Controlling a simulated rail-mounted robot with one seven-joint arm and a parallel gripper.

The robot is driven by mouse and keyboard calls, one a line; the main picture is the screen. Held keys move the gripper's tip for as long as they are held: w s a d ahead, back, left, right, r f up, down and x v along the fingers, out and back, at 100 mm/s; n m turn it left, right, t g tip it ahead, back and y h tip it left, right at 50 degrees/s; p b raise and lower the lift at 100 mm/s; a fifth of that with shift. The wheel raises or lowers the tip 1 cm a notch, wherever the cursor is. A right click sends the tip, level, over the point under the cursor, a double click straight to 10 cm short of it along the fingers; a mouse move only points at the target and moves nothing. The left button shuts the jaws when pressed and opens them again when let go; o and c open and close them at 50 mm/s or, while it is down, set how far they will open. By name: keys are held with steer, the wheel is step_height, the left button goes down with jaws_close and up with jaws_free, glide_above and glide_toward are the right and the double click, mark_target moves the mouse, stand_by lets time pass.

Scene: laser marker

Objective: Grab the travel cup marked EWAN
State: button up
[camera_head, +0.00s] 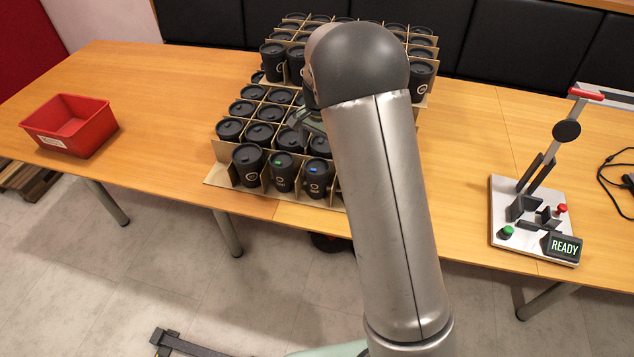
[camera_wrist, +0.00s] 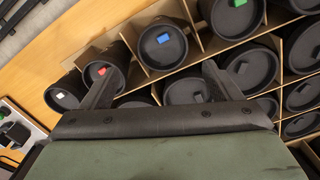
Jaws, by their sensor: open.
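Several black lidded travel cups stand in a cardboard divider crate (camera_head: 270,208). In the front row, one cup has a green tab (camera_head: 283,173) and one a blue tab (camera_head: 317,180); a plain one (camera_head: 248,166) stands to their left. In the wrist view the blue-tab cup (camera_wrist: 161,49) lies just beyond my fingertips, with the red-tab cup (camera_wrist: 105,79) at left and the white-tab cup (camera_wrist: 64,99) farther left. I cannot read EWAN on any cup. My gripper (camera_wrist: 160,69) is open and empty above the cups, with another lid (camera_wrist: 187,93) showing between its fingers. My arm hides part of the crate.
A second stack of cups (camera_head: 421,78) stands behind, higher up. A red bin (camera_head: 70,125) is at the table's left. A laser marker (camera_head: 535,215) with a READY display is at right. Bare table (camera_head: 160,110) lies between bin and crate.

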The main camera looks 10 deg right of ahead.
mark_target(317, 168)
steer(key=f, duration=0.2)
steer(key=f+p, duration=0.1)
steer(key=f, duration=0.4)
steer(key=shift+a+f+p, duration=0.25)
steer(key=shift+a+p, duration=0.1)
steer(key=shift+a, duration=0.05)
steer(key=c, duration=0.7)
